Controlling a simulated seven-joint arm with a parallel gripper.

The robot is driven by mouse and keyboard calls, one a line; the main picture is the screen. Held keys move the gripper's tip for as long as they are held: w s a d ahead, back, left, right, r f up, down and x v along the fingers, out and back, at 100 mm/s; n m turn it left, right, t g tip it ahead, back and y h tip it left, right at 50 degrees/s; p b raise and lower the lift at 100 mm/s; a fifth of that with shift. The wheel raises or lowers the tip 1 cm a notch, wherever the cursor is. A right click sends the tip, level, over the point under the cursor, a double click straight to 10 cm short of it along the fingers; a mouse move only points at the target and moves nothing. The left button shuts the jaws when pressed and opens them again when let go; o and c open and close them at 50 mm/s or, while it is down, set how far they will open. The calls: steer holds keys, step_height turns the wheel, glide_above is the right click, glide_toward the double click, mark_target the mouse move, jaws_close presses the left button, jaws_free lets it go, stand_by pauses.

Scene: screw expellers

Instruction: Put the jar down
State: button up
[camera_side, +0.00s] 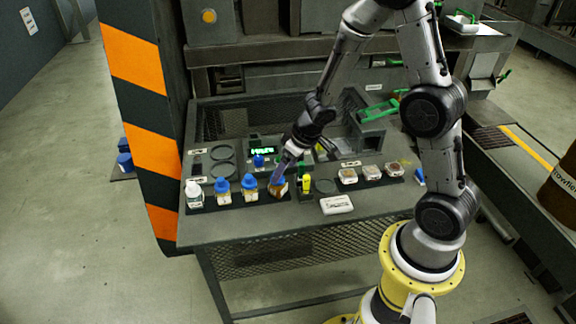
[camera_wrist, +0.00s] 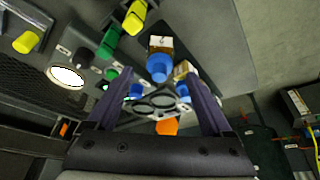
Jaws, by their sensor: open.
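A jar with brown contents (camera_side: 277,191) and a blue cap stands in the row along the front of the bench, at my gripper's tip. In the wrist view, this jar (camera_wrist: 160,44) shows its label and blue cap just beyond and between the fingertips. My gripper (camera_side: 282,178) comes down at a slant over it. In the wrist view, my gripper's purple fingers (camera_wrist: 159,76) are spread, with visible gaps to the cap on both sides. The fingers partly hide the jar in the side view, and I cannot tell whether its base rests fully flat.
Two blue-capped jars (camera_side: 222,191) (camera_side: 249,188) and a white bottle (camera_side: 194,195) stand to the left. A yellow item (camera_side: 306,184) is close on the right. Farther right are an empty round spot (camera_side: 325,186), clear boxes (camera_side: 348,176) and a white case (camera_side: 337,205).

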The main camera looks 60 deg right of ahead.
steer(key=s+d+r+m+t+h, duration=0.1)
steer(key=s+r+h, duration=0.15)
steer(key=r, duration=0.45)
steer(key=s+d+r+h, duration=0.1)
steer(key=s+r, duration=0.2)
steer(key=r, duration=0.4)
steer(key=s+a+r+y, duration=0.1)
steer(key=s+a+r, duration=0.2)
steer(key=s, duration=0.5)
steer(key=s+a+r+n+y, duration=0.1)
steer(key=s+a+r+y, duration=0.1)
steer(key=s+a+r, duration=0.2)
steer(key=s+a, duration=0.1)
steer(key=s, duration=0.2)
steer(key=shift+s, duration=0.4)
steer(key=shift+y, duration=0.25)
